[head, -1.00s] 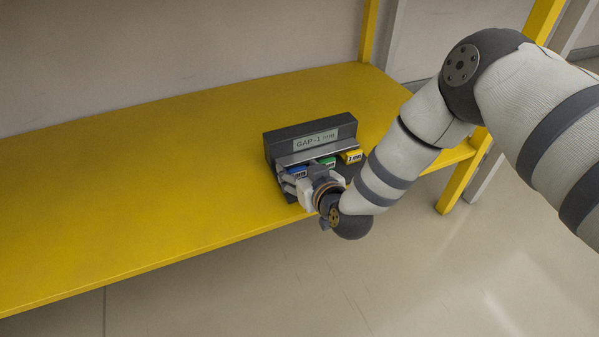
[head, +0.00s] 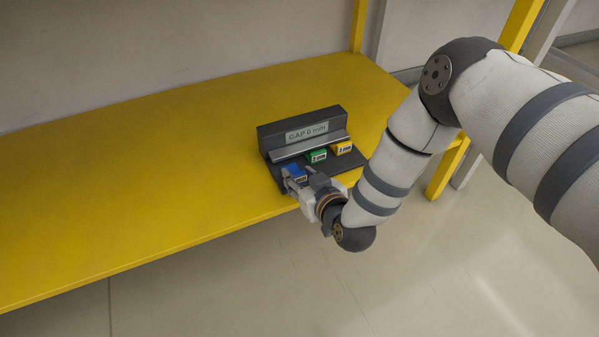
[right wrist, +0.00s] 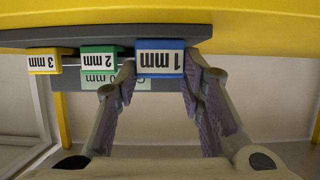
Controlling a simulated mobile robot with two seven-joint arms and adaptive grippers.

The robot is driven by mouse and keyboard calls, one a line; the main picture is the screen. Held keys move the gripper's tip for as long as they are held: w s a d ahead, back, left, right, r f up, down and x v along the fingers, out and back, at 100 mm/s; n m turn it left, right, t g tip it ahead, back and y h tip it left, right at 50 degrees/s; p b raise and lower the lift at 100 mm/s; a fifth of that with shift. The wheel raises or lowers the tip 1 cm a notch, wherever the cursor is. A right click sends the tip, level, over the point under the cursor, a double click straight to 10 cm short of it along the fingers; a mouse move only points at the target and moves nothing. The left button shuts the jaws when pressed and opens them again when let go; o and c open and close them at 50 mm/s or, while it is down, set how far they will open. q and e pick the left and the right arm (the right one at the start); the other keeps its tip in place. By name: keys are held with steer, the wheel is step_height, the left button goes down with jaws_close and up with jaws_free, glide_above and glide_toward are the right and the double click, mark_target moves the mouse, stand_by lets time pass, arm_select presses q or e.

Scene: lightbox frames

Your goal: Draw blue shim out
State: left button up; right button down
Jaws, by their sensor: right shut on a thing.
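The blue shim (head: 294,171), marked "1 mm" in the right wrist view (right wrist: 160,58), is between the fingers of my right gripper (head: 297,186). In the wrist view the two fingers of that gripper (right wrist: 160,75) are on either side of the blue shim. In the head view the blue shim sits farther forward from the metal bar (head: 310,145) than the green shim (head: 316,156) and the yellow shim (head: 342,148). The dark fixture (head: 264,136) carries a label (head: 307,132) reading "GAP 0 mm". My left gripper is out of view.
The fixture stands near the front edge of a yellow shelf (head: 150,180). The shelf is clear to the left. A yellow post (head: 447,170) stands at the right. The green shim (right wrist: 100,60) is close beside my gripper's finger in the wrist view.

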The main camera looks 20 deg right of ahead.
steer(key=c, duration=1.1)
jaws_free()
steer(key=shift+s+f, duration=0.2)
steer(key=shift+o, duration=0.3)
steer(key=shift+r, duration=0.1)
steer(key=v, duration=1.2)
